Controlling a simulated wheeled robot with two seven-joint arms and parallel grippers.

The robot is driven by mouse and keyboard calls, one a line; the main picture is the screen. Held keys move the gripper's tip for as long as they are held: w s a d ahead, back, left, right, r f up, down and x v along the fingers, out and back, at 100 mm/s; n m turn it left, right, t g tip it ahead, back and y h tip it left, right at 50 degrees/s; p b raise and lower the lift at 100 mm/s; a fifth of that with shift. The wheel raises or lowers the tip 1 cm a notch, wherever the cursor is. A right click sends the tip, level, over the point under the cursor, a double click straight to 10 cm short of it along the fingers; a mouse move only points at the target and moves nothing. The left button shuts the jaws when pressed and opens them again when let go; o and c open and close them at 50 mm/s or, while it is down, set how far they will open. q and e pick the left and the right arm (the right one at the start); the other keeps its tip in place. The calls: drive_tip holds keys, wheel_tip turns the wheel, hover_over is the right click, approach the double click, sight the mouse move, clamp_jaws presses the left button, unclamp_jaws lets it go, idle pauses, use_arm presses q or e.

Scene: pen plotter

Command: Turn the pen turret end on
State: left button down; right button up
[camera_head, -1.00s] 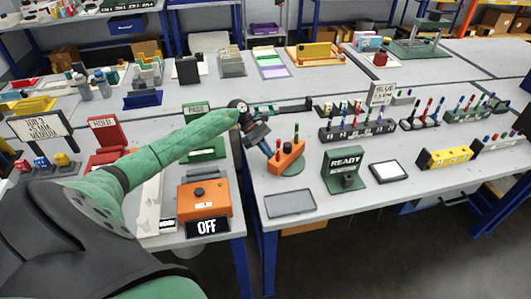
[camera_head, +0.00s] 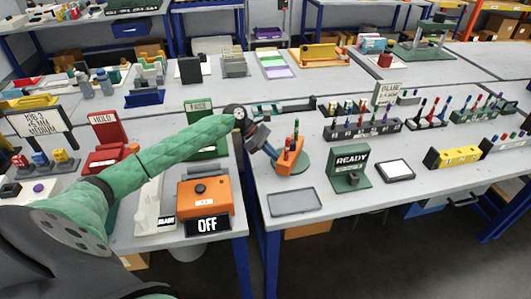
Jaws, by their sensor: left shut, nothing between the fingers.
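The pen turret is an orange block (camera_head: 291,160) on a round green base (camera_head: 303,167), on the table right of the gap. A dark green pen stands up from it, and its long side now runs steeply away from me. My left gripper (camera_head: 273,154) comes in from the left, with its dark fingers shut and empty. The fingertips are at the left side of the orange block and seem to touch it; the exact contact is hidden. My right gripper is not in view.
A green READY stand (camera_head: 347,168) and a dark-framed pad (camera_head: 394,169) stand to the right. A grey tray (camera_head: 295,202) lies in front. A rack of pens (camera_head: 362,128) stands behind.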

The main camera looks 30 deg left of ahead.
sight(279, 159)
use_arm(q)
drive_tip(key=shift+s+d+f+n+t+b, duration=0.1)
drive_tip(key=shift+s+d+n+t+b, duration=0.2)
drive_tip(key=shift+n+t+b, duration=0.25)
drive_tip(key=shift+d+n, duration=0.1)
drive_tip(key=shift+n, duration=0.15)
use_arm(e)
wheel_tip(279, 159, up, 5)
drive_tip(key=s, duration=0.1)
use_arm(q)
drive_tip(key=shift+s+d+n+t+y+b, duration=0.25)
drive_tip(key=shift+d+n+t+y+b, duration=0.1)
drive_tip(key=shift+n+t, duration=0.35)
drive_tip(key=shift+s+d+n+t+y+b, duration=0.2)
drive_tip(key=shift+d+n+t+y+b, duration=0.15)
drive_tip(key=shift+d+n+t+b, duration=0.45)
drive_tip(key=shift+d, duration=0.1)
drive_tip(key=shift+s+d, duration=0.1)
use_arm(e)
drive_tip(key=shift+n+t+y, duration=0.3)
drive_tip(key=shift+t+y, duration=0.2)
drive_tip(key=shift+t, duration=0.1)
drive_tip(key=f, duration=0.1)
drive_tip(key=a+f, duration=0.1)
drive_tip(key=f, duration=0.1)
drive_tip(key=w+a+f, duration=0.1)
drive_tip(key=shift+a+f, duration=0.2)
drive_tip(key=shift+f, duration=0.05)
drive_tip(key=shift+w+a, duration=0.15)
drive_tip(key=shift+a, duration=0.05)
